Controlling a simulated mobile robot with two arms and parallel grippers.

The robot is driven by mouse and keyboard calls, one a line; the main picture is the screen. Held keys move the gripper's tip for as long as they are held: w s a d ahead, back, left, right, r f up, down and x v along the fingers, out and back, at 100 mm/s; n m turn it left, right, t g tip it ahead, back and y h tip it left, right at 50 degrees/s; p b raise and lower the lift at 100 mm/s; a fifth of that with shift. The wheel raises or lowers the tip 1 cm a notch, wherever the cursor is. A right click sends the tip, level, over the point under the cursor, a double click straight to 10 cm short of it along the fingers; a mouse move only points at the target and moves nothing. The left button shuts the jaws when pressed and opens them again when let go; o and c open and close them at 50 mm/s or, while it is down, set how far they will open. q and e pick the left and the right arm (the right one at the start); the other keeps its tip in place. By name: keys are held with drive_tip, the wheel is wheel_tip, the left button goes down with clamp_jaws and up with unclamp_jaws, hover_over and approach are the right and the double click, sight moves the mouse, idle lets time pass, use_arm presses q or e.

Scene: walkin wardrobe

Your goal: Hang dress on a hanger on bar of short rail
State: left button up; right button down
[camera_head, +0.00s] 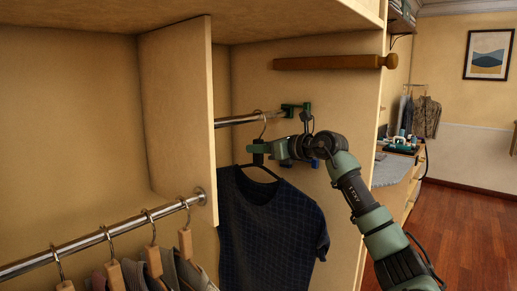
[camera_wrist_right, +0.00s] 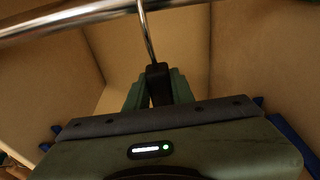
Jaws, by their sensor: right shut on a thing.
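The short rail's chrome bar (camera_head: 236,121) runs behind the wooden divider, level with the hook. In the wrist view the hook rises to the bar (camera_wrist_right: 65,18), but its top is cut off. I cannot tell whether the hook rests on the bar. My left gripper is not in view.
A wooden divider panel (camera_head: 178,105) stands left of the dress. A longer chrome rail (camera_head: 85,242) at lower left holds several garments on wooden hangers. A wooden rod (camera_head: 330,63) with a knob sticks out above my right arm. The floor (camera_head: 465,225) at right is clear.

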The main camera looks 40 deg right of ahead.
idle(0.3)
drive_tip(key=c, duration=1.1)
unclamp_jaws()
drive_tip(key=shift+f, duration=0.2)
drive_tip(key=b+v, duration=0.4)
drive_tip(key=v, duration=0.3)
drive_tip(key=shift+f, duration=0.15)
drive_tip(key=shift+s+r+b, duration=0.25)
drive_tip(key=shift+s+b, duration=0.15)
